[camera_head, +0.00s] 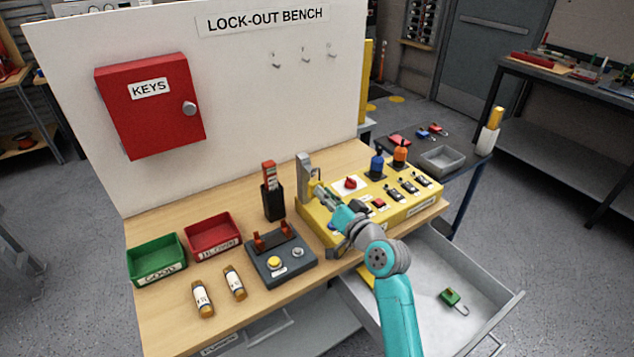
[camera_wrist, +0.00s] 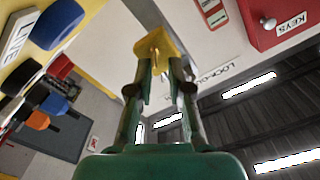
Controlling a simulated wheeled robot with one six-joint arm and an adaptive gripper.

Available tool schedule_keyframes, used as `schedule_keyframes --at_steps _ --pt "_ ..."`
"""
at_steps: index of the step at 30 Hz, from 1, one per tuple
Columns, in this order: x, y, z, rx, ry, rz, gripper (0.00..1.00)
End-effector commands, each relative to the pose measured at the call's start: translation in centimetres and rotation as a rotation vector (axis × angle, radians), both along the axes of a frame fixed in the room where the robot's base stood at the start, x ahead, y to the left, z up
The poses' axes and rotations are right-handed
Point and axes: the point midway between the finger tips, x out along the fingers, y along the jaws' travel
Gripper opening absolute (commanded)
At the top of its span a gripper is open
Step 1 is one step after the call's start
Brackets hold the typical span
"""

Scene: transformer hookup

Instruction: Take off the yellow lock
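The yellow lock (camera_wrist: 157,46) is right at my fingertips in the wrist view, with a finger against each side of its lower part. My gripper (camera_wrist: 160,68) looks closed on it. In the head view my gripper (camera_head: 322,194) reaches the grey upright switch part (camera_head: 304,180) at the left end of the yellow panel (camera_head: 392,212). Only a small bit of yellow shows there between the fingers. The lock's shackle, and whether it is still hooked through anything, cannot be made out.
A red key box (camera_head: 150,125) hangs on the white board. Green (camera_head: 157,259) and red (camera_head: 213,235) bins, a tester (camera_head: 280,258) and two fuses stand left on the bench. An open drawer (camera_head: 485,260) holds a green lock (camera_head: 452,299) below my arm.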

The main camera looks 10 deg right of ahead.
Motion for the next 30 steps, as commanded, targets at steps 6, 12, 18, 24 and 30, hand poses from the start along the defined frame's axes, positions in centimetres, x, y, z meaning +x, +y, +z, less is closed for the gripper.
schedule_keyframes --at_steps 6,12,18,24,30 --pt "0.0 0.0 0.0 -0.001 0.0 0.0 0.29" --pt "-0.4 -0.2 0.0 -0.001 -0.001 -0.001 0.29" --pt "-1.3 -0.5 0.0 -0.002 -0.001 0.0 0.29" --pt "-2.4 -0.8 0.0 -0.001 0.0 0.001 0.29" --pt "-3.3 -1.1 0.0 -0.002 -0.001 -0.001 0.29"
